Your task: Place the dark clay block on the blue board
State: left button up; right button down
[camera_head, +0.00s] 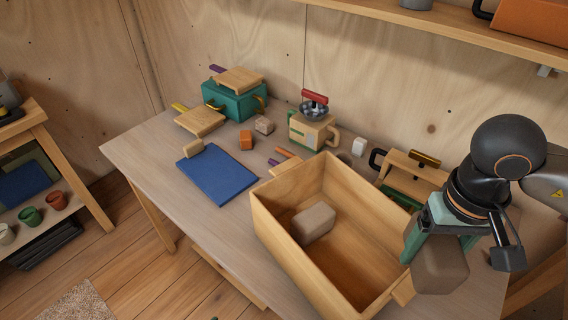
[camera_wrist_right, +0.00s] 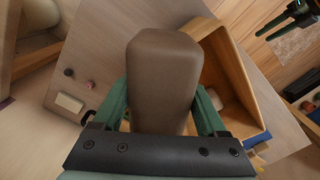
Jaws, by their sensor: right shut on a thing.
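The dark clay block (camera_head: 440,276) is a brown-grey rounded block. My right gripper (camera_head: 438,248) is shut on it and holds it beside the right end of the wooden crate (camera_head: 280,240). In the right wrist view the dark clay block (camera_wrist_right: 163,75) sits between the two green fingers (camera_wrist_right: 165,112). The blue board (camera_head: 222,176) lies flat on the table left of the crate, well away from the block. A small tan block (camera_head: 193,147) lies at its far left edge. A dark and green shape at the top right of the right wrist view looks like my left gripper (camera_wrist_right: 290,18); its jaws are unclear.
A lighter clay block (camera_head: 313,222) lies in the crate, whose walls stand between my right gripper and the board. The board's middle is clear.

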aim_at(213, 168)
jog(key=i+j+z, duration=0.1)
jog(key=j, duration=0.45)
jog(key=i+j+z, duration=0.1)
jog(key=i+j, duration=0.2)
jog(key=j, duration=0.3)
jog(key=i+j+z, duration=0.15)
jog(key=j, duration=0.45)
jog(key=i+j+z, duration=0.1)
jog(key=j, duration=0.5)
jog(key=i+j+z, duration=0.1)
jog(key=j, duration=0.5)
jog(key=i+j+z, duration=0.1)
jog(key=j, duration=0.55)
